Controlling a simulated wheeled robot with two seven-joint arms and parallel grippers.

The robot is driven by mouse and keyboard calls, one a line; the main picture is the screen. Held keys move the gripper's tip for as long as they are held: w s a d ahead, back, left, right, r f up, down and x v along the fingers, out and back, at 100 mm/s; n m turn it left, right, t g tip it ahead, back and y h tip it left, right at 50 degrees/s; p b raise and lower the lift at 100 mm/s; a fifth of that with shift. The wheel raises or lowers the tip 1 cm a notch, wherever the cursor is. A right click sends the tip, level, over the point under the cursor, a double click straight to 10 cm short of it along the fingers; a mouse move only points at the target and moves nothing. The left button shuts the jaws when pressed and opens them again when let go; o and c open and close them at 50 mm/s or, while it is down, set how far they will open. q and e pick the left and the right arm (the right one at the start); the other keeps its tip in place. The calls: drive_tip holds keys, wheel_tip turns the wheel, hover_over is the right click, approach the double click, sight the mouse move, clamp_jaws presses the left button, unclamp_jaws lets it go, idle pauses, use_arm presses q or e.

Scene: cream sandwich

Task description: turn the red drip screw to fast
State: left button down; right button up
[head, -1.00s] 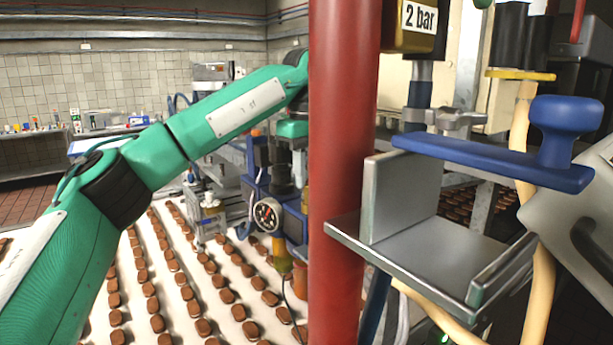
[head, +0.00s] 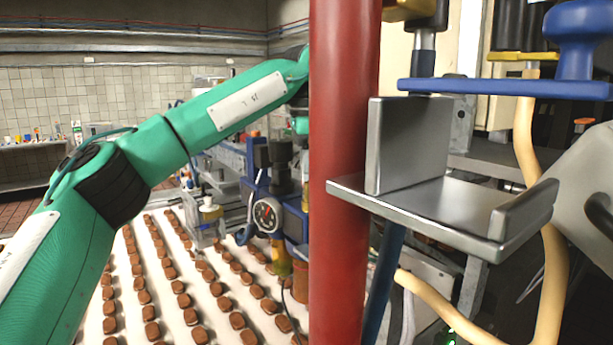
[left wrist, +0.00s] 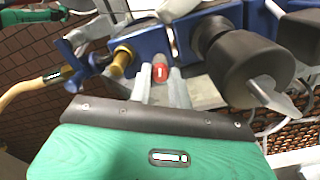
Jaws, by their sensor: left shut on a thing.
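The red drip screw (left wrist: 160,71) shows in the left wrist view as a small red disc with a pale upright mark. It sits between blue machine blocks. My left gripper (left wrist: 159,84) has its two grey fingers on either side of the screw and is shut on it. In the head view my green left arm runs behind a red post, which hides the fingers and the screw. I cannot read any fast or slow marking. My right gripper is in neither view.
The red post (head: 342,200) stands close in front. A grey metal bracket (head: 440,210) and a blue handle (head: 500,89) are right of it. A gauge (head: 267,215) sits on the blue machine over a white belt (head: 160,335) with rows of brown biscuits.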

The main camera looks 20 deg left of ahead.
use_arm(q)
drive_tip(key=shift+r+n+b, duration=0.1)
drive_tip(key=shift+n+b, duration=0.3)
drive_tip(key=shift+n, duration=1.1)
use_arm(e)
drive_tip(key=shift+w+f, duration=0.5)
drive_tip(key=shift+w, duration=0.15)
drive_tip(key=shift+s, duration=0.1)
use_arm(q)
drive_tip(key=c, duration=1.3)
unclamp_jaws()
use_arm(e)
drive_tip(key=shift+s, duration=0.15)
